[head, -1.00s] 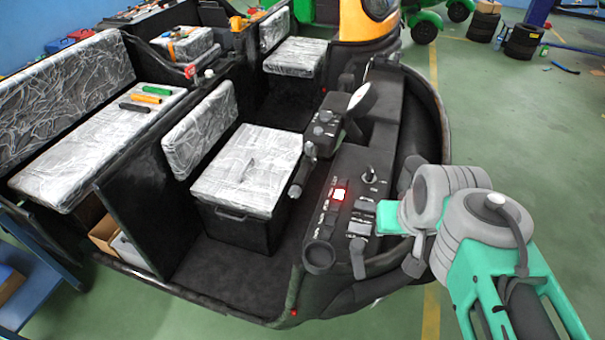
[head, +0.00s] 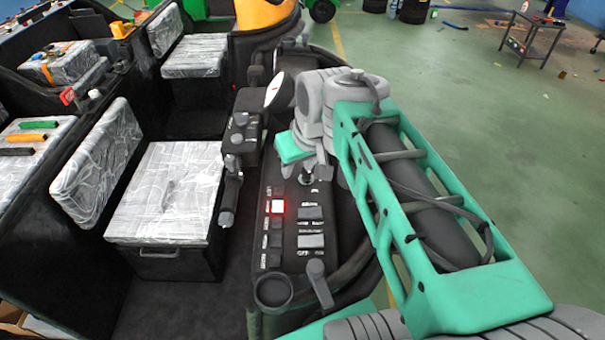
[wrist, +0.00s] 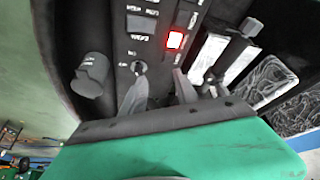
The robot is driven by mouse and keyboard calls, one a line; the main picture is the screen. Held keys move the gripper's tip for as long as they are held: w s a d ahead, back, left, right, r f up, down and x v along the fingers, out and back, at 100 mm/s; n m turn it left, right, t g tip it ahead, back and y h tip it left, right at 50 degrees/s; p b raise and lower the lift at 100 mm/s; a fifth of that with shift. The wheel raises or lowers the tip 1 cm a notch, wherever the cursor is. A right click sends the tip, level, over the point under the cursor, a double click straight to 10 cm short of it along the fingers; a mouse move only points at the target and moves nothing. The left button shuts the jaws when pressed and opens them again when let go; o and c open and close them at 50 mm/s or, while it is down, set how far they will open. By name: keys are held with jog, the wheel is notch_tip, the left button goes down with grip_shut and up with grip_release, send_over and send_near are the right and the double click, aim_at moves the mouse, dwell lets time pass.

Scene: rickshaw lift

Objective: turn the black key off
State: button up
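The key switch (head: 305,177) with its dark key sits on the black dashboard panel, just below my gripper in the head view. The finger partly covers that spot, so the key's angle cannot be told. My gripper (wrist: 161,85) has two grey fingers set apart with a gap between them, so it is open. In the head view the gripper (head: 303,160) is small and largely hidden by my wrist. Nothing shows held.
A lit red switch (head: 277,206) sits in a row of switches left of the key. A grey lever (head: 319,283) and a round cup (head: 273,290) are nearer. A grey knob (wrist: 92,72) stands beside the panel. The steering lever (head: 229,190) is at left.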

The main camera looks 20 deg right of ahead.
jog(key=b, duration=0.3)
send_over(306, 173)
jog(key=s+d, duration=0.1)
jog(key=s, duration=0.1)
notch_tip(306, 173, down, 5)
jog(key=shift+n, duration=0.4)
jog(key=p+x, duration=0.1)
jog(key=x, duration=0.6)
jog(key=shift+s+a+f, duration=0.1)
jog(key=shift+f, duration=0.1)
grip_shut()
